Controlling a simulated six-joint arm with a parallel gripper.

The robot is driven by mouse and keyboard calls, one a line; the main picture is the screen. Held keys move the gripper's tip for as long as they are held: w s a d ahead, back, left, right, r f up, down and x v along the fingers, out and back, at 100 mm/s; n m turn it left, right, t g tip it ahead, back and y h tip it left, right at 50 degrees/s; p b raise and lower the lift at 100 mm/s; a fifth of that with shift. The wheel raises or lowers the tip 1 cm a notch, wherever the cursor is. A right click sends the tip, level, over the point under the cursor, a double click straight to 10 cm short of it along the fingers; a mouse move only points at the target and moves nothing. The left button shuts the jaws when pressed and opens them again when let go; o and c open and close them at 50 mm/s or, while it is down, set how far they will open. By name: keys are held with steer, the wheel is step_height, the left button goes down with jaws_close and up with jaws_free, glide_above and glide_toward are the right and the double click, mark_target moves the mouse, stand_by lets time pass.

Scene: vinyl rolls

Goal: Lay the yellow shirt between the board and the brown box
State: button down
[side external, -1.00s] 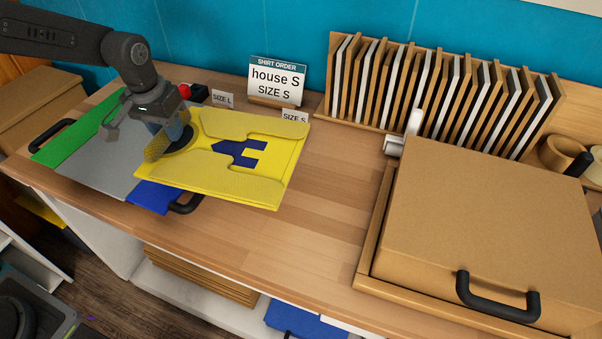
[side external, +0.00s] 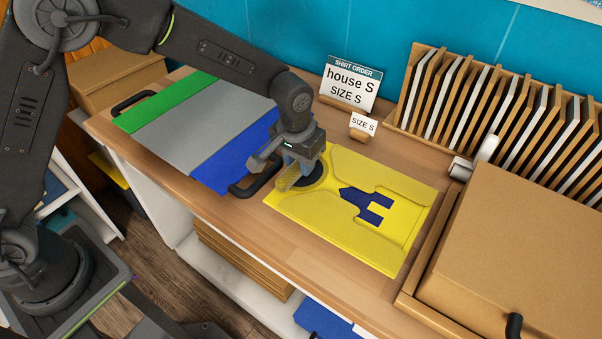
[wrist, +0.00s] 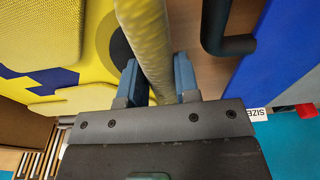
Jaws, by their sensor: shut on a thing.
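The yellow shirt (side external: 402,190), folded flat with a dark blue house motif, lies between the board and the brown box, on or just above the counter; I cannot tell whether it touches. My gripper (side external: 297,172) is shut on a yellow fold at the shirt's left end. In the wrist view the fold passes between the fingers of my gripper (wrist: 156,75), with the yellow shirt (wrist: 92,20) to its left. The green, grey and blue board (side external: 185,115) is left of the shirt. The brown box (side external: 525,240) is at the right, partly cut off.
A "house S, SIZE S" order sign (side external: 350,88) and a size S card (side external: 362,124) stand behind the shirt. A rack of upright boards (side external: 490,105) is at the back right. The wooden counter (side external: 270,240) is clear in front.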

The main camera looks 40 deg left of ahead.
steer(key=shift+f, duration=2.05)
steer(key=c, duration=1.1)
jaws_free()
steer(key=shift+f, duration=0.15)
